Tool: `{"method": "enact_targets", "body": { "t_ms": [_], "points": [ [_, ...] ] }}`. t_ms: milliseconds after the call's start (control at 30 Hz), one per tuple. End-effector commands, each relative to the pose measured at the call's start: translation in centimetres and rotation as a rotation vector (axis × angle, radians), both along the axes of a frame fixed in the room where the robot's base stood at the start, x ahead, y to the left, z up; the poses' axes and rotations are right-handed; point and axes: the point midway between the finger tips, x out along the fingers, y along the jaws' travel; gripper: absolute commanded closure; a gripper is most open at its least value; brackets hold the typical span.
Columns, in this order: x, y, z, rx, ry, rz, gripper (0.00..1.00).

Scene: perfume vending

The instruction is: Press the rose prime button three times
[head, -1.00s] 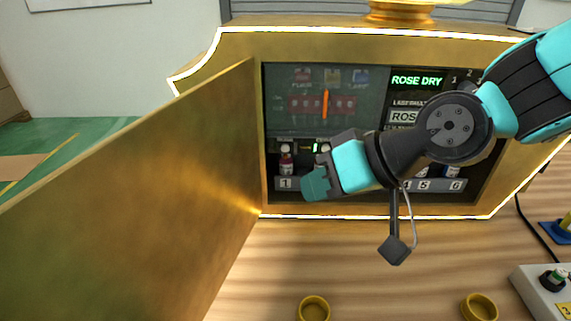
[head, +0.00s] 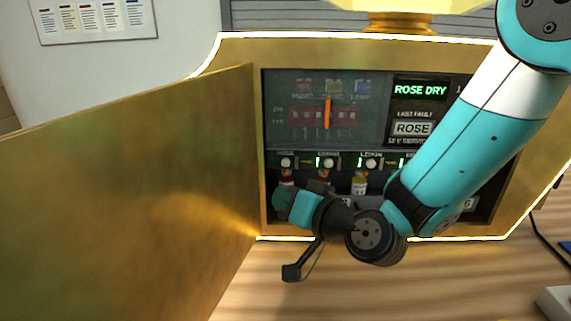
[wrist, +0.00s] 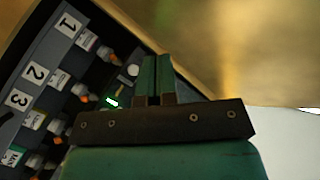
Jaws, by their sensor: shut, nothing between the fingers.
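The rose prime button is a round white button (head: 286,162) at the left end of the row inside the open gold cabinet (head: 420,52). In the wrist view a white button (wrist: 132,70) shows just left of my fingertips, apart from them in the picture. My gripper (head: 281,198) is shut and empty, at the cabinet's lower left, below the button in the head view. In the wrist view its two fingers (wrist: 157,66) lie side by side. Whether they touch anything is not clear. The display (head: 419,90) reads ROSE DRY.
The open gold door (head: 130,180) stands close on the left. More white buttons, such as one at lemon (head: 371,163), continue to the right. Bottles (wrist: 62,80) stand behind number plates below the buttons. An orange handle (head: 327,113) sits on the upper panel.

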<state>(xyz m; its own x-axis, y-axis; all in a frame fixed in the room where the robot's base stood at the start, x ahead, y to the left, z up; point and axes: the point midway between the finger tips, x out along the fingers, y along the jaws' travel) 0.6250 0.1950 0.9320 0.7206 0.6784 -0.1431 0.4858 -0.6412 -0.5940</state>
Motion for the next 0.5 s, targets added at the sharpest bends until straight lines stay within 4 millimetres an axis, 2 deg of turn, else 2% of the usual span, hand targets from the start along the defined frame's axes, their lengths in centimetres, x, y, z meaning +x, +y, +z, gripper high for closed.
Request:
{"method": "enact_targets", "body": {
  "t_ms": [500],
  "points": [
    [6.5, -0.3, 0.1, 0.000, 0.000, -0.001, 1.00]
  ]
}}
